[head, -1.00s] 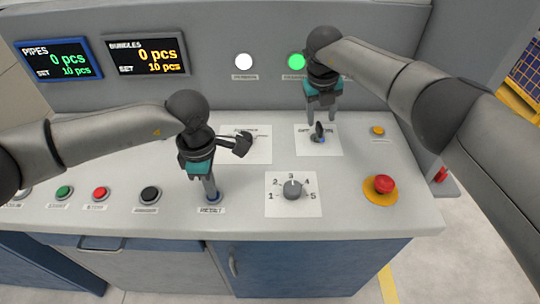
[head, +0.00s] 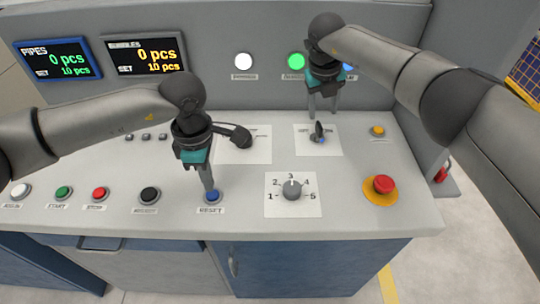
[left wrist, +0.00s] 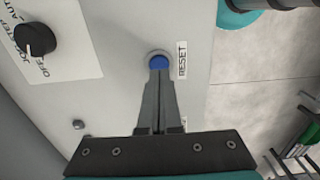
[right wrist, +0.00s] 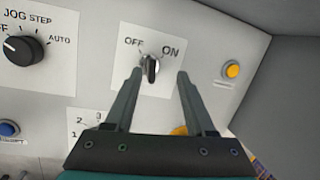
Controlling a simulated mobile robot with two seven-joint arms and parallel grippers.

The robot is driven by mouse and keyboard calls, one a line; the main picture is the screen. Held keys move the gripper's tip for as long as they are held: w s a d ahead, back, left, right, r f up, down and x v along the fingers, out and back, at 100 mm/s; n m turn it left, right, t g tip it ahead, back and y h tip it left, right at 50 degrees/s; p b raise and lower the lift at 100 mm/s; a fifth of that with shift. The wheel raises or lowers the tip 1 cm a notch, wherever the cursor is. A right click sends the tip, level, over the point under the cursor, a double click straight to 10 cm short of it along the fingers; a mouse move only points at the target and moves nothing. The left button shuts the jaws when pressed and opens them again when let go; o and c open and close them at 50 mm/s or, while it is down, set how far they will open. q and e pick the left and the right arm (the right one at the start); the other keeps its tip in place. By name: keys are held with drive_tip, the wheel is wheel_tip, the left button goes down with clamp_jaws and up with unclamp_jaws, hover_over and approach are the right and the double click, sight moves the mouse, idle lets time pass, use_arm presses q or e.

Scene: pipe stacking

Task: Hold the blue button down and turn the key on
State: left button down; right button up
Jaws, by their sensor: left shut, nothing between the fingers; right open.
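The blue button (head: 212,196) is labelled RESET and sits at the panel's front; it also shows in the left wrist view (left wrist: 158,62). My left gripper (head: 209,188) is shut and empty, with its tips at the button. I cannot tell whether they press it. The black key (head: 319,131) stands in its switch on a white plate. In the right wrist view the key (right wrist: 150,69) is between the OFF and ON labels; its exact setting is unclear. My right gripper (right wrist: 160,73) is open, with its fingers on either side of the key in that view, apparently above it.
A numbered dial (head: 292,191) and a red emergency stop (head: 383,185) lie in front of the key. A black selector knob (head: 241,137) is left of it. Other buttons line the front left. A green lamp (head: 296,61) is lit on the back wall.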

use_arm(q)
wheel_tip(320, 180, up, 7)
drive_tip(key=shift+f, duration=0.15)
idle(0.4)
idle(0.4)
